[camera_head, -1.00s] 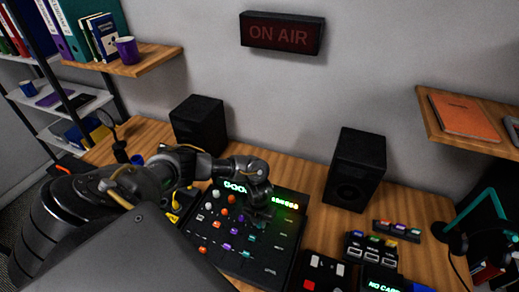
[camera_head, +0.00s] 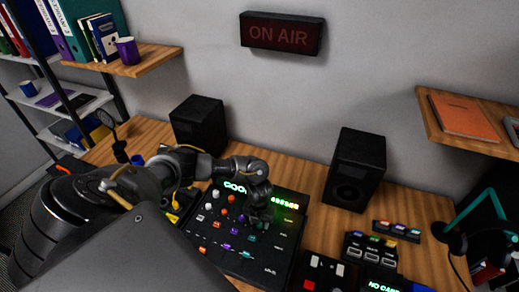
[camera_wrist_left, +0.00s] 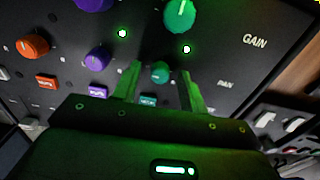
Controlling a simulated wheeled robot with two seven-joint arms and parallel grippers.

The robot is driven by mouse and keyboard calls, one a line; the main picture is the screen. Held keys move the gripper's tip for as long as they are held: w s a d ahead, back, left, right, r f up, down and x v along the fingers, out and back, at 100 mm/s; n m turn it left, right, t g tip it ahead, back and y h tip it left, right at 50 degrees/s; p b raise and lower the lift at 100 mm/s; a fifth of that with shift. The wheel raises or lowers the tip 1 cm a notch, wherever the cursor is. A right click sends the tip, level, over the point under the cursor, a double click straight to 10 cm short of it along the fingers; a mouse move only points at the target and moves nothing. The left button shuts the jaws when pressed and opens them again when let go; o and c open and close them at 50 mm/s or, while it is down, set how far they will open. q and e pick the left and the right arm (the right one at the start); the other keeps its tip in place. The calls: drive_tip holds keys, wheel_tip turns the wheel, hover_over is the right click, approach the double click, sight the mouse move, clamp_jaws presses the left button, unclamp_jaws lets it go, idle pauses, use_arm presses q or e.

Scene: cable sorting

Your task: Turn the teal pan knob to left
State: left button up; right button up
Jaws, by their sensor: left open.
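The teal pan knob (camera_wrist_left: 160,72) is a small round knob beside the PAN label in the left wrist view. A larger teal knob (camera_wrist_left: 180,16) by the GAIN label is above it. My left gripper (camera_wrist_left: 158,86) is open, with one finger on each side of the pan knob; I cannot tell whether they touch it. In the head view my left gripper (camera_head: 258,214) is over the right part of the black mixer (camera_head: 255,265) and hides the knob. My right gripper is not in view.
Purple knobs (camera_wrist_left: 97,58) and an orange knob (camera_wrist_left: 33,46) stand left of the fingers. Two black speakers (camera_head: 198,125) (camera_head: 354,170) stand behind the mixer. A red-and-white button box (camera_head: 322,270) and other small consoles (camera_head: 371,248) lie to the right.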

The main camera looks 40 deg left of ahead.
use_arm(q)
drive_tip(key=shift+r, duration=0.1)
wheel_tip(320, 180, up, 11)
drive_tip(key=shift+f, duration=0.2)
drive_tip(key=shift+d, duration=0.1)
idle(0.6)
